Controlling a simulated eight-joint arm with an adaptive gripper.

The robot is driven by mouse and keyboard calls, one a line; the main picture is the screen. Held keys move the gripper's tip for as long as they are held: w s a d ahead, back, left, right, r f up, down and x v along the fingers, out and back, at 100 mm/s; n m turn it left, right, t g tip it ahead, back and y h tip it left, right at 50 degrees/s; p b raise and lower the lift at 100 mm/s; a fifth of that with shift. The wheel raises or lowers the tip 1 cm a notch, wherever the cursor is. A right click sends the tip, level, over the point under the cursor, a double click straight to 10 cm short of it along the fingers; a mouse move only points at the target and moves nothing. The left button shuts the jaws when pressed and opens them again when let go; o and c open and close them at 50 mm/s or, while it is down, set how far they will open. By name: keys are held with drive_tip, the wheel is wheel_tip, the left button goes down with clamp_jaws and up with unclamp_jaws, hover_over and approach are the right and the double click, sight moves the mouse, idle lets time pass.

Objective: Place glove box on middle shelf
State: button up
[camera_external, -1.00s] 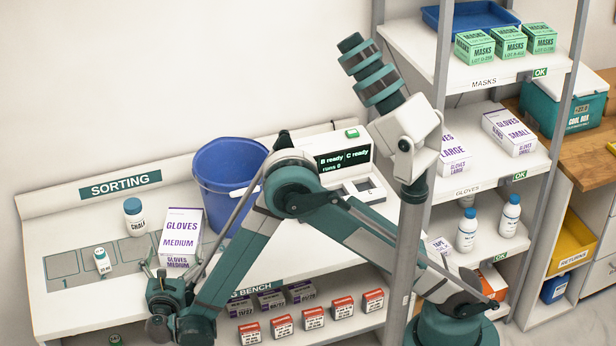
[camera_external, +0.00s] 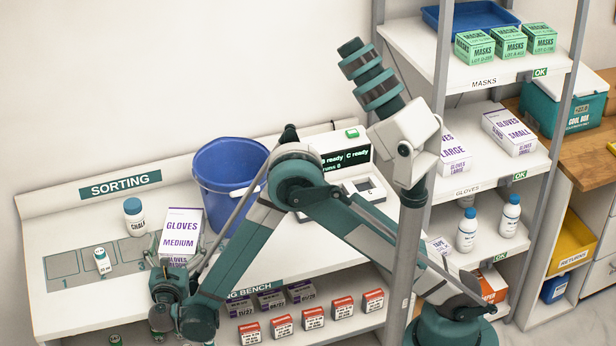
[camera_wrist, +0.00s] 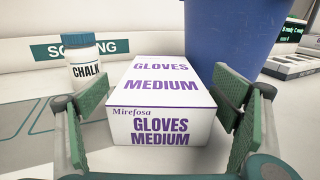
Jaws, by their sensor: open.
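The white glove box with purple "GLOVES MEDIUM" lettering (camera_external: 181,231) sits on the sorting bench, left of the blue bucket. In the wrist view the glove box (camera_wrist: 160,128) lies between the two green finger pads of my gripper (camera_wrist: 165,130), which is open with gaps on both sides. In the external view my gripper (camera_external: 172,275) is at the near end of the box and partly hides it. The middle shelf (camera_external: 468,186), labelled "GLOVES", holds a "LARGE" glove box (camera_external: 453,153) and a "SMALL" glove box (camera_external: 509,130), with space between them.
A blue bucket (camera_external: 228,180) stands close to the box's right. A rack post (camera_external: 404,255) stands before the shelves. Mask boxes (camera_external: 508,42) sit on the upper shelf.

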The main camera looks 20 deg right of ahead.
sight(180, 235)
drive_tip(key=shift+b+x, duration=0.4)
drive_tip(key=shift+x, duration=1.35)
drive_tip(key=shift+d, duration=0.1)
drive_tip(key=c, duration=1.1)
drive_tip(key=shift+r, duration=0.2)
drive_tip(key=shift+r+p, duration=0.3)
drive_tip(key=shift+r, duration=0.2)
drive_tip(key=shift+s+a+r+p, duration=0.1)
drive_tip(key=shift+s+r+p, duration=0.15)
drive_tip(key=shift+r, duration=0.35)
drive_tip(key=shift+s+a+r+p, duration=0.15)
drive_tip(key=shift+r+p, duration=0.15)
drive_tip(key=shift+r, duration=0.3)
drive_tip(key=p+v, duration=0.3)
drive_tip(key=v, duration=1.4)
drive_tip(key=shift+s+f, duration=0.1)
drive_tip(key=shift+f, duration=0.05)
